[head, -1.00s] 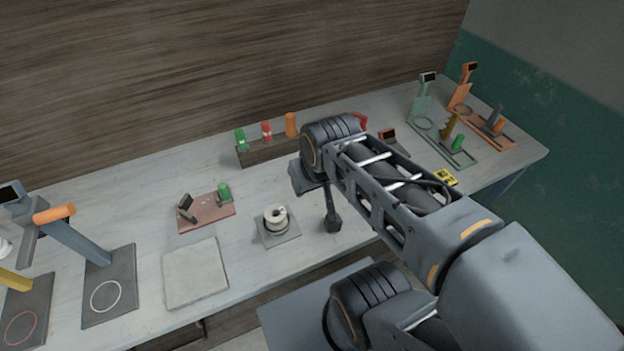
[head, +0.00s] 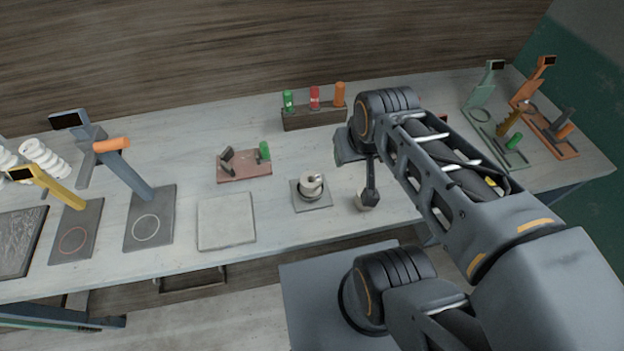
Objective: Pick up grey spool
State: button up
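A pale grey spool (head: 312,184) with a dark lower rim sits upright on a small square grey plate (head: 322,206) near the middle of the table. My gripper (head: 369,198) hangs down from the arm to the right of the spool and is apart from it. A small beige thing (head: 364,205) shows at the gripper's tip; I cannot tell whether it is held. The fingers are too small and dark to show whether they are open or shut.
A pale square slab (head: 226,222) and a reddish board (head: 244,175) lie left of the spool. A wooden rack (head: 312,117) with green, red and orange bottles stands behind. Stands with round rings (head: 150,215) fill the left; more stand at far right.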

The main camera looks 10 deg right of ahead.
aim_at(310, 181)
jog(key=u, duration=0.4)
jog(key=k, duration=0.9)
jog(key=u, duration=0.95)
jog(key=i, duration=0.7)
jog(key=u, duration=0.45)
